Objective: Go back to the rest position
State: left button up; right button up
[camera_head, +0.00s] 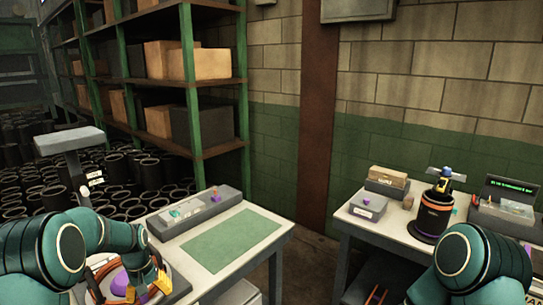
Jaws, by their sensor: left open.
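My left gripper (146,281) is at the lower left, over the near end of the left table (275,228). Its yellow-tipped fingers are apart. A purple piece (120,281) shows beside the fingers, over a round fixture with an orange ring (103,264). The arm and gripper hide part of this fixture, and I cannot tell whether the fingers touch the purple piece. My right arm (470,265) comes in at the lower right, in front of the right table (359,227). Its gripper is not in view.
A green mat (231,240) lies bare on the left table, with a grey tray (194,211) behind it. The right table holds a black device (432,216), small boxes (387,178) and a screen (509,190). Many black sleeves (117,168) stand on the floor beside the shelves.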

pick_arm(q)
jog(key=s+d+f+m+h, duration=0.1)
jog(key=s+d+f+h, duration=0.1)
jog(key=s+d+f, duration=1.15)
jog(key=s+d+f+m+t+h, duration=0.1)
jog(key=s+d, duration=0.9)
jog(key=s, duration=0.1)
jog(key=shift+s+f, duration=0.15)
jog(key=shift+f, duration=0.15)
